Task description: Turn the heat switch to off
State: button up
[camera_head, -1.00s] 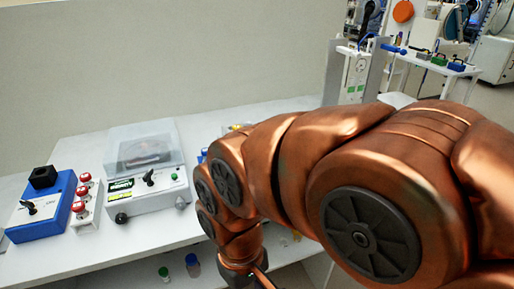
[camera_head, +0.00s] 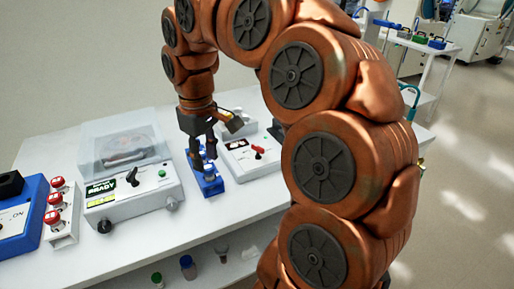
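No label reading "heat" is legible, so I cannot tell which control is the heat switch. A white box with a red-tipped lever switch (camera_head: 258,153) stands on the bench to the right of my gripper. A white instrument (camera_head: 130,200) with a clear lid has a black lever switch (camera_head: 132,177) on its front. A blue box (camera_head: 25,232) at the left edge has a panel marked "ON". My gripper (camera_head: 203,158) points down over a small blue block (camera_head: 209,184), left of the red lever. Its fingers are small and dark; their opening and any contact are unclear.
A white box with red buttons (camera_head: 60,215) stands between the blue box and the lidded instrument. Small bottles (camera_head: 187,263) sit on a shelf below the white bench (camera_head: 135,245). My arm covers the bench's right part. Open floor lies at right.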

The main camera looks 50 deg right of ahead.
jog(key=w+d+b, duration=0.2)
jog(key=w+d, duration=0.2)
jog(key=d, duration=0.6)
jog(key=m, duration=0.2)
send_over(258, 146)
notch_tip(258, 146, down, 2)
jog(key=shift+b, duration=0.35)
jog(key=shift+a+f+p, duration=0.1)
jog(key=shift+f+p, duration=0.25)
jog(key=shift+f, duration=3.45)
grip_shut()
